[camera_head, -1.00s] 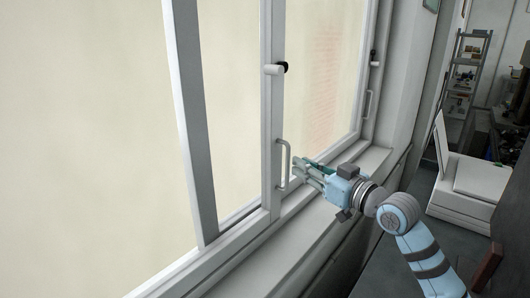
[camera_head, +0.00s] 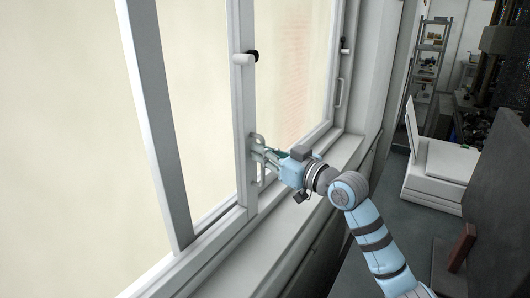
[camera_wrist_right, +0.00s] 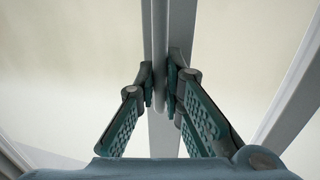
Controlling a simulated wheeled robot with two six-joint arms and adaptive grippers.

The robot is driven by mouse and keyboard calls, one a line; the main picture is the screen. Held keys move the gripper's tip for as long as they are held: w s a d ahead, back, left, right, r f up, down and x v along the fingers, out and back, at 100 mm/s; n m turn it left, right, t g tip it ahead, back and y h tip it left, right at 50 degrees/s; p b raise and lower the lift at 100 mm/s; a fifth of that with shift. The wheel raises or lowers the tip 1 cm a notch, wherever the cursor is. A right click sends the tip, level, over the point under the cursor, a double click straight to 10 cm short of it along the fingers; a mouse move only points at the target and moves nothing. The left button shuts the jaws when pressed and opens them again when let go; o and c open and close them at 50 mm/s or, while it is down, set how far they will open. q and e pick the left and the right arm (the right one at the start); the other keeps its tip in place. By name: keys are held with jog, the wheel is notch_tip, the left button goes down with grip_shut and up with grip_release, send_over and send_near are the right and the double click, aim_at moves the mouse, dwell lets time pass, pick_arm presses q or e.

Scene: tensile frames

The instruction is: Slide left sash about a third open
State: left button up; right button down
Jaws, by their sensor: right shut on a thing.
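The sash stile (camera_head: 243,110) stands upright near the middle of the head view, with a white bar handle (camera_head: 261,178) on its right face. My right gripper (camera_head: 259,158) is at this handle, its fingers shut around the bar. In the right wrist view, the fingertips of the gripper (camera_wrist_right: 160,86) press on both sides of the upright handle bar (camera_wrist_right: 160,40). The gripper covers the middle of the handle in the head view. Another upright stile (camera_head: 155,110) stands further left, with a strip of pane between. My left gripper is not in view.
A second handle (camera_head: 339,92) is on the far right stile. The sill (camera_head: 250,262) is clear. A white machine (camera_head: 440,170) stands to the right.

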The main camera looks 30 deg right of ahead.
aim_at(239, 152)
jog(key=s+a+p, duration=0.1)
jog(key=a+p, duration=0.1)
jog(key=a, duration=0.1)
jog(key=shift+s+p, duration=0.3)
jog(key=shift+s, duration=0.05)
jog(key=shift+s+a, duration=0.2)
jog(key=shift+a, duration=0.05)
jog(key=c, duration=2)
grip_release()
jog(key=shift+w, duration=0.1)
jog(key=shift+o, duration=0.2)
jog(key=shift+w+f, duration=0.15)
jog(key=shift+w, duration=0.1)
